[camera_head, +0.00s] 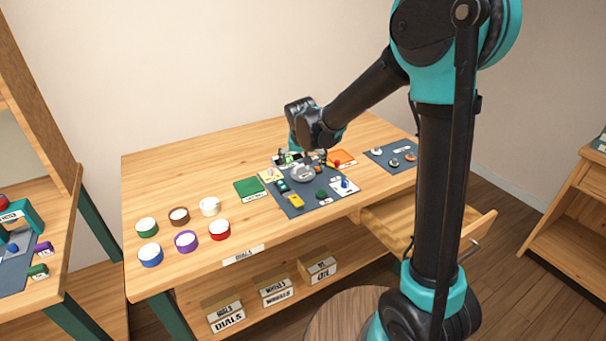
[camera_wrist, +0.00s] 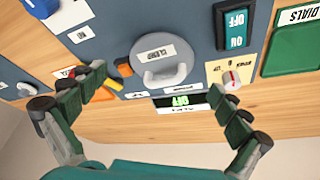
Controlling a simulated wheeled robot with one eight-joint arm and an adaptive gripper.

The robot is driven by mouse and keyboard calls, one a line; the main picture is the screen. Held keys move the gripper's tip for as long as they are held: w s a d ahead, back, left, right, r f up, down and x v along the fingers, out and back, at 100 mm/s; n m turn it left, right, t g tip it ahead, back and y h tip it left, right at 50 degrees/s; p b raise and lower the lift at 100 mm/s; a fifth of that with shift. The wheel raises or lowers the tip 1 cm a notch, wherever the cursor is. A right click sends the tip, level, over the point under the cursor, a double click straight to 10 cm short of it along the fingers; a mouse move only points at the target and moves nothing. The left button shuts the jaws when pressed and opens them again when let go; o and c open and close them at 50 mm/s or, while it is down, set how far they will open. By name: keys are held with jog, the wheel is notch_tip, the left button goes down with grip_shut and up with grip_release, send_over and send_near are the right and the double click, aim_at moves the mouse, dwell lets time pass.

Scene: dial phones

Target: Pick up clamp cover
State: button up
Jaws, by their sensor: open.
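The clamp cover is a round grey piece with a raised curved handle and a label reading CLAMP. It sits on the dark mat near the middle of the wrist view (camera_wrist: 165,49), and it shows small on the table in the head view (camera_head: 303,174). My gripper (camera_wrist: 165,90) is open and empty, its two green-black fingers spread either side of the cover's near edge. In the head view my gripper (camera_head: 305,160) hangs low over the mat, just behind the cover. No contact with the cover is visible.
A green ON switch (camera_wrist: 235,25), a red-marked knob (camera_wrist: 231,80) and a lit OFF display (camera_wrist: 180,101) surround the cover. Yellow and orange pieces lie by the left finger. Several coloured round containers (camera_head: 186,241) stand left on the table. An open drawer (camera_head: 410,216) juts out at front right.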

aim_at(303, 172)
jog(key=shift+x, duration=1.8)
jog(key=shift+a, duration=0.1)
jog(key=shift+c, duration=0.5)
jog(key=shift+s, duration=0.1)
jog(key=c, duration=1.2)
jog(key=shift+o, duration=0.2)
jog(key=shift+r, duration=0.1)
